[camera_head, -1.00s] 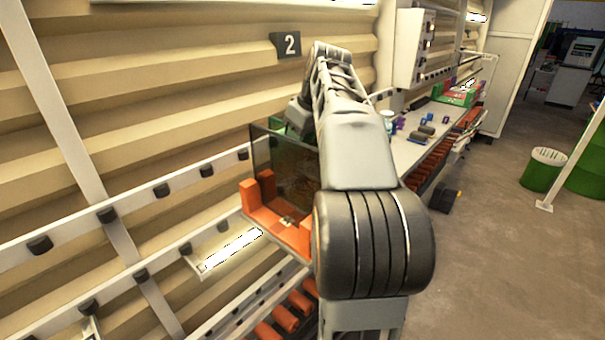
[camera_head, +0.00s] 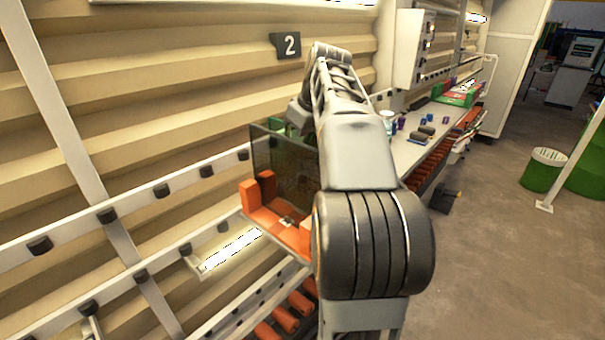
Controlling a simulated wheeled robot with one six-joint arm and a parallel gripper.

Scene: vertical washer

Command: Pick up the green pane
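A dark, see-through pane (camera_head: 281,165) stands upright at an orange holder (camera_head: 268,220), left of my arm. Its tint looks smoky, with a greenish cast near the top; its right side is hidden behind my arm. I cannot tell whether the pane touches the holder. The end of my arm, a grey part (camera_head: 298,116), shows just behind the pane's upper edge. My gripper's fingers are hidden by the arm and pane, so I cannot see whether they are open, shut or touching the pane.
A white rail (camera_head: 65,238) with black rollers runs along the ribbed wall on the left. A long worktable (camera_head: 408,155) with small parts stands behind my arm to the right. The floor (camera_head: 500,250) is clear.

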